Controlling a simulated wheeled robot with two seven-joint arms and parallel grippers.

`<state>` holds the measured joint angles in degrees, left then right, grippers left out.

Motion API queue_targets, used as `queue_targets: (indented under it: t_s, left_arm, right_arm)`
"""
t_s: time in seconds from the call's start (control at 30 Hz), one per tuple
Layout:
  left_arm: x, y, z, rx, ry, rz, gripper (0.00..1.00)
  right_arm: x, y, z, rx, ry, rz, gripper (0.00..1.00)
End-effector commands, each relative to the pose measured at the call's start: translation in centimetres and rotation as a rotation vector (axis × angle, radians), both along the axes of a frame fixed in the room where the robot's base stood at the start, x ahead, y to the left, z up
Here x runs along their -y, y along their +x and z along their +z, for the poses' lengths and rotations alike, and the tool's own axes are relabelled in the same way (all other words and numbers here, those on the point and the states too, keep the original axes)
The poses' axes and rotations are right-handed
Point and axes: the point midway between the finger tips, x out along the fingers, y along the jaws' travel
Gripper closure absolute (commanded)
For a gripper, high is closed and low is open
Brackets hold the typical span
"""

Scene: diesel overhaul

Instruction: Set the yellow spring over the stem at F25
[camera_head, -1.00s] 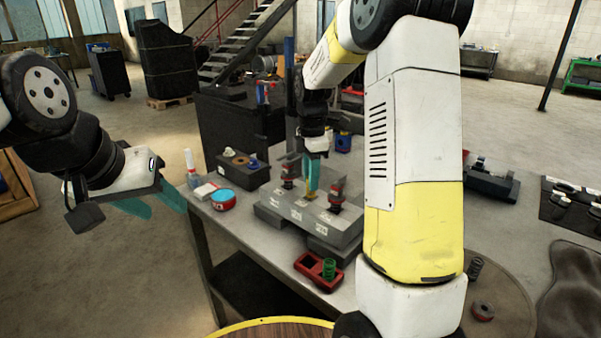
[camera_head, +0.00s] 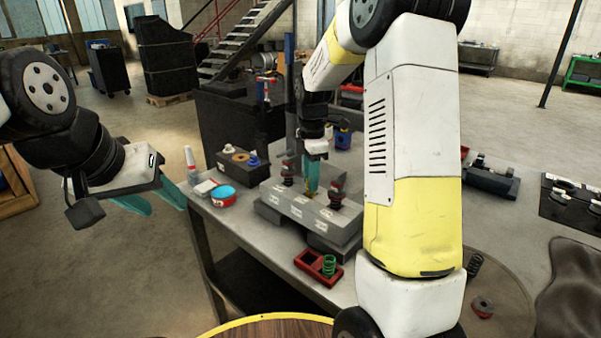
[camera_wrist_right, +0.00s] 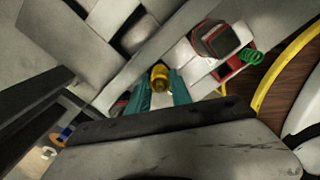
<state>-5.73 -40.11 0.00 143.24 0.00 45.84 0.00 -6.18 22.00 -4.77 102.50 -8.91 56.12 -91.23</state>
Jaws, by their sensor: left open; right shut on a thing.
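The yellow spring (camera_wrist_right: 159,76) is between the teal fingers of my right gripper (camera_wrist_right: 161,88), which is shut on it. In the head view my right gripper (camera_head: 311,182) points down over the middle of the grey block (camera_head: 300,212), between two dark stems with red parts. Only a small bit of the yellow spring (camera_head: 309,196) shows below the fingers there. I cannot tell whether it is around a stem or above one; the stem at F25 is hidden and the labels are too small to read. My left gripper (camera_head: 158,203) is open and empty, left of the table.
A red tray (camera_head: 312,272) with a green spring (camera_head: 329,264) lies in front of the block. A round table (camera_head: 515,300) is at right.

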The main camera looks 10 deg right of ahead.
Motion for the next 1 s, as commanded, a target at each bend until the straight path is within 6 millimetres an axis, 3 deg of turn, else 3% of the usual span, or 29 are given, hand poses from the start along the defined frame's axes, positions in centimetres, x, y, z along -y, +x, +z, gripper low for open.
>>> queue_targets:
  t_s: [0.57,0.6,0.7,0.93,1.0]
  left_arm:
    - [0.0,0.0,0.0,0.0,0.0,0.0,0.53]
    - [0.0,0.0,0.0,0.0,0.0,0.0,0.53]
    - [0.0,0.0,0.0,0.0,0.0,0.0,0.53]
    - [0.0,0.0,0.0,0.0,0.0,0.0,0.53]
    - [0.0,0.0,0.0,0.0,0.0,0.0,0.53]
  right_arm:
    - [0.0,-0.02,-0.96,-0.001,0.0,0.0,1.0]
    - [0.0,-0.02,-0.96,0.0,0.0,0.0,0.69]
    - [0.0,-0.02,-0.96,0.0,0.0,0.0,0.49]
    - [0.0,-0.01,-0.95,0.0,0.0,0.0,0.49]
    - [0.0,-0.02,-0.96,0.0,0.0,0.0,0.35]
